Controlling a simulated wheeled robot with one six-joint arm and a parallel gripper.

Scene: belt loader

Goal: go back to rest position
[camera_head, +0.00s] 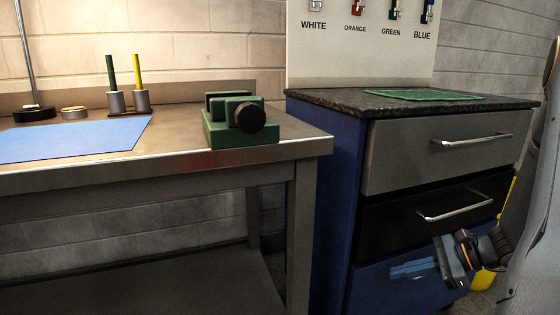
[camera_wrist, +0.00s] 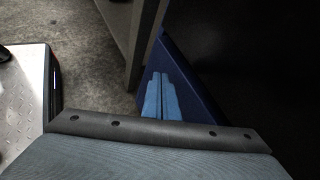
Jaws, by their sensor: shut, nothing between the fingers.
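My gripper (camera_head: 402,270) is low at the right in the head view, in front of the lower drawers of the cabinet. Its two blue fingers point left in that view. In the wrist view my gripper (camera_wrist: 161,80) shows both fingers side by side and touching, with nothing between them.
The blue cabinet (camera_head: 333,200) has closed drawers with bar handles (camera_head: 455,207) and a dark top with a green mat (camera_head: 422,95). A metal workbench (camera_head: 165,170) at left holds a green vise (camera_head: 238,128) and a blue sheet (camera_head: 70,142). Grey floor (camera_wrist: 75,30) is clear.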

